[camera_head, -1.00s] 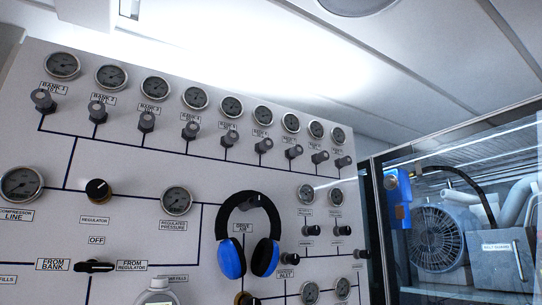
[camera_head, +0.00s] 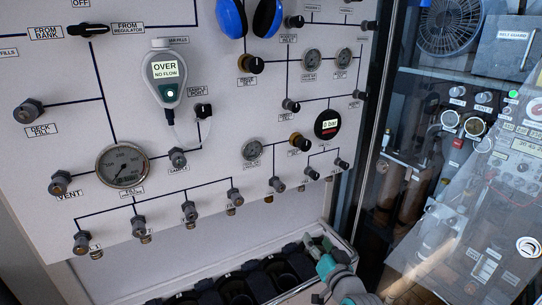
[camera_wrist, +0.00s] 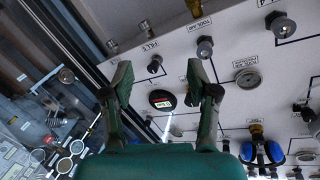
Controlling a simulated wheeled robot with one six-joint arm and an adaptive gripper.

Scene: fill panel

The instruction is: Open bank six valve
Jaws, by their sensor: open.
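The bank gauges and their valve knobs, the bank six valve among them, are out of both current views. The head view shows the lower part of the white panel (camera_head: 60,140). My gripper (camera_head: 318,240) is low at the panel's right side, in front of the lower right knobs, and holds nothing. In the wrist view my gripper (camera_wrist: 158,78) has its two green fingers spread wide. Between and beyond them are a dark knob (camera_wrist: 154,66) and a round black gauge with a red display (camera_wrist: 161,100), both apart from the fingers.
Blue headphones (camera_head: 268,18) hang on the panel above. A handheld meter reading "OVER NO FLOW" (camera_head: 164,75) hangs at centre. Several fill valves (camera_head: 188,211) protrude along the bottom. A glass-fronted cabinet (camera_head: 440,130) stands at right. Dark holders (camera_head: 237,288) lie below.

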